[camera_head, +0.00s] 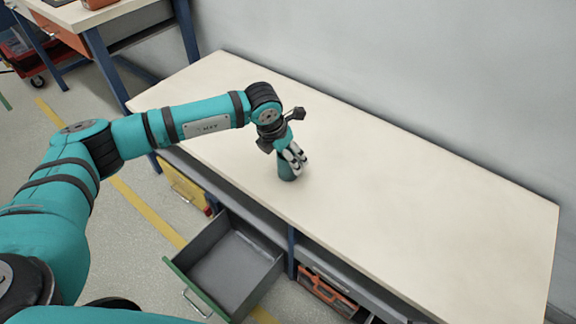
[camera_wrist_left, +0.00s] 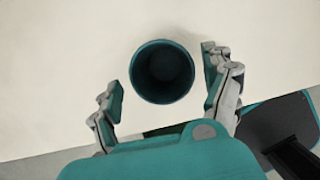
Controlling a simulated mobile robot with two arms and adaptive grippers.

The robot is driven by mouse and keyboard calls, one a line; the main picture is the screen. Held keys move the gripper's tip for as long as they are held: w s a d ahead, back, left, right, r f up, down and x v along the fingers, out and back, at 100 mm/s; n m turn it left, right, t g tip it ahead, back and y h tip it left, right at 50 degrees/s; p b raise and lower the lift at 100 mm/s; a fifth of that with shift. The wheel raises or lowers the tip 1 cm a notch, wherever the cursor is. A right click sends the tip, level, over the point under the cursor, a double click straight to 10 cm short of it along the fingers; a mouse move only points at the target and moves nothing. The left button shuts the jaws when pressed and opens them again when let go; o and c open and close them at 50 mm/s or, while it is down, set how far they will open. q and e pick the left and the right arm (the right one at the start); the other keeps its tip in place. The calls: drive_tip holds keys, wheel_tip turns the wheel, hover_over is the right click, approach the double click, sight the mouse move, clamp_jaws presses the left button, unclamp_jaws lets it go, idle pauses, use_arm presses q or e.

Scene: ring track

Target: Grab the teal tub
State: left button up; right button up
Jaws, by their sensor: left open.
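The teal tub (camera_head: 286,170) stands upright on the cream tabletop, close to its front edge. My left gripper (camera_head: 296,157) is right above and beside it and hides part of it in the head view. In the left wrist view the tub (camera_wrist_left: 162,72) shows from above as a round, open, dark-inside cup. The fingers of my left gripper (camera_wrist_left: 160,82) are open, one on each side of the tub, with a gap on both sides. My right gripper is in neither view.
The long cream workbench (camera_head: 420,210) is otherwise bare, with a grey wall behind it. An empty grey drawer (camera_head: 228,262) stands pulled out below its front edge. An orange case (camera_head: 325,290) lies on the lower shelf. Another table (camera_head: 95,14) stands at the upper left.

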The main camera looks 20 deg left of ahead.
use_arm(q)
drive_tip(key=x, duration=0.4)
drive_tip(key=shift+w+d+r+b, duration=0.1)
drive_tip(key=shift+w+d+b, duration=0.15)
drive_tip(key=shift+d+b, duration=0.1)
drive_tip(key=shift+w+f, duration=0.15)
drive_tip(key=shift+f, duration=0.3)
drive_tip(key=c, duration=1.2)
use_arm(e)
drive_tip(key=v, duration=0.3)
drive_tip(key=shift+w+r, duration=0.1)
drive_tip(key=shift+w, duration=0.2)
